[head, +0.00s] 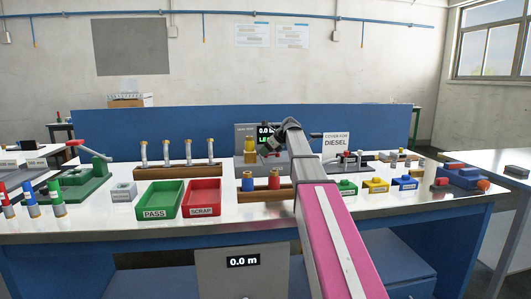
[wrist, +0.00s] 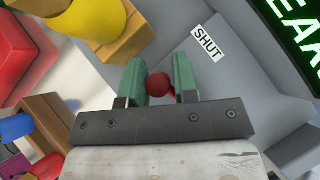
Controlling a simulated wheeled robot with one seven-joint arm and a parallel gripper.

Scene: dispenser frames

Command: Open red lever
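The red lever's round red knob (wrist: 160,87) sits between the two green fingers of my gripper (wrist: 160,74) in the wrist view. It fills the gap, and the fingers appear to press on it from both sides. The rest of the lever is hidden. A "SHUT" label (wrist: 207,43) is on the grey housing (wrist: 225,85) just beyond the right finger. In the head view my gripper (head: 270,146) is at the grey unit (head: 241,133) with a green-lit display (head: 265,130). My arm and gripper cover the knob there.
A yellow part (wrist: 97,18) is close left of the fingers. On the bench are a green PASS tray (head: 154,212), a red SCRAP tray (head: 203,211) and a wooden rack (head: 178,172). A "DIESEL" sign (head: 336,141) stands right of my arm. A blue panel (head: 165,132) is behind.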

